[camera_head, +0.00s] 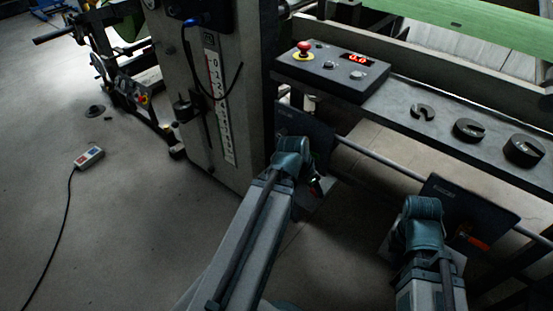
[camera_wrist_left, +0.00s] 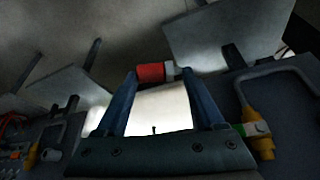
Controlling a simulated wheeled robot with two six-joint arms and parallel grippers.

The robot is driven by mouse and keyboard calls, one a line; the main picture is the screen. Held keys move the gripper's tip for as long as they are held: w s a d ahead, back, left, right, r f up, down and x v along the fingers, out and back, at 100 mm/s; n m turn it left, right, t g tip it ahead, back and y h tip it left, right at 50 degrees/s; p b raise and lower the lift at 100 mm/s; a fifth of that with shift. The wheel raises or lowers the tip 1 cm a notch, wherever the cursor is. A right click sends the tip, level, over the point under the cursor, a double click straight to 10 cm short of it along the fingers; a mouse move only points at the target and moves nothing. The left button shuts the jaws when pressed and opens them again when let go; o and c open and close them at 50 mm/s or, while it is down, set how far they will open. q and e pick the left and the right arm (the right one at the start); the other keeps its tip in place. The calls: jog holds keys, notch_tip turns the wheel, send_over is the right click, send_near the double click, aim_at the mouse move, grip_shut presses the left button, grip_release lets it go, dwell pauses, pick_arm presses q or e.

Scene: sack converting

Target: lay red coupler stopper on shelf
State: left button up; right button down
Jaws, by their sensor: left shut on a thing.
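In the left wrist view, the red stopper (camera_wrist_left: 151,72) is a short red cylinder with a pale grey end. It sits crosswise between the fingertips of my left gripper (camera_wrist_left: 160,74), which is shut on it. In the head view, my left arm reaches to the left dark panel (camera_head: 318,130), and its wrist hides most of that gripper. My right gripper (camera_head: 462,232) is by the right dark panel (camera_head: 478,204), near an orange-red piece (camera_head: 474,240); its fingers are not clear. A long dark ledge (camera_head: 393,105) runs behind the panels; I cannot tell whether it is the shelf.
A control box (camera_head: 333,72) with a red button and red display stands on the ledge. Several dark slotted weights, one a ring (camera_head: 468,130), lie to its right. A rod (camera_head: 385,163) runs past the panels. A pendant (camera_head: 89,157) with a cable lies on open floor.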

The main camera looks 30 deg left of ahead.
pick_arm(q)
jog(key=w+a+f+n+b, duration=0.2)
jog(key=w+a+f+b, duration=0.1)
jog(key=a, duration=0.3)
jog(key=w+a+f+n+h+b, duration=0.1)
jog(key=w+a+f+n+b, duration=0.1)
jog(key=a, duration=0.5)
jog(key=shift+w+f+b, duration=0.65)
jog(key=shift+w+b, duration=0.2)
jog(key=shift+b, duration=0.1)
jog(key=shift+f, duration=0.1)
notch_tip(320, 180, down, 6)
jog(key=b, duration=0.6)
jog(key=o, duration=1.4)
jog(key=shift+c, duration=0.2)
jog(key=shift+r, duration=0.2)
